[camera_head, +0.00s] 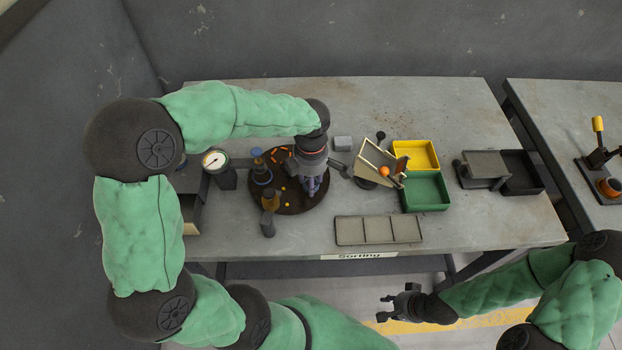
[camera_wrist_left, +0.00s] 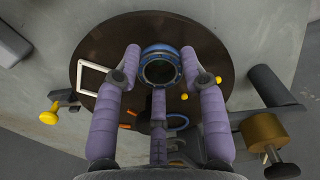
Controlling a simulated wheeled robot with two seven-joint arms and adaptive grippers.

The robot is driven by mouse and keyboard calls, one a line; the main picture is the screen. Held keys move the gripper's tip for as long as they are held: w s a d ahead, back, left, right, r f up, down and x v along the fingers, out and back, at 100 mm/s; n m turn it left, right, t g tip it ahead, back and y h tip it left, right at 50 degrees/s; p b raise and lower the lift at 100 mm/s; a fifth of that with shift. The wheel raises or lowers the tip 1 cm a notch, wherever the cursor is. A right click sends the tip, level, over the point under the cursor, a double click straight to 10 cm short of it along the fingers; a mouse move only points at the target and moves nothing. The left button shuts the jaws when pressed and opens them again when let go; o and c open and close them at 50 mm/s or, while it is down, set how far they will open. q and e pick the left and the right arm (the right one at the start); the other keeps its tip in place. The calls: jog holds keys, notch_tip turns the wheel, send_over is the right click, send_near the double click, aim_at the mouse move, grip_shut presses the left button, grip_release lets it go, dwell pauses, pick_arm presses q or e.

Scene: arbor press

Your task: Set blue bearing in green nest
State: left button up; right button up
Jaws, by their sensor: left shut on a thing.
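The blue bearing (camera_wrist_left: 160,50), a short ring with a dark bore, sits between the fingertips of my left gripper (camera_wrist_left: 160,64) in the left wrist view. The purple-padded fingers are shut on it. In the head view, my left gripper (camera_head: 313,186) points down over the right part of a round dark turntable (camera_head: 291,205) and hides the bearing. I cannot make out a green nest. My right gripper (camera_head: 386,307) is open and empty, low in front of the table, far from the bearing.
A dial gauge (camera_head: 214,161) and posts stand by the turntable. Right of it are a tilted tan chute (camera_head: 376,156), a yellow bin (camera_head: 416,153), a green bin (camera_head: 426,190) and a divided tray (camera_head: 378,230). A yellow-handled lever device (camera_head: 598,140) stands on the right-hand table.

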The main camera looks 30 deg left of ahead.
pick_arm(q)
jog(key=shift+f+b, duration=0.45)
dwell(0.9)
jog(key=o, duration=1.3)
jog(key=shift+r+p, duration=2.6)
jog(key=shift+r, duration=0.95)
jog(key=shift+f, duration=0.1)
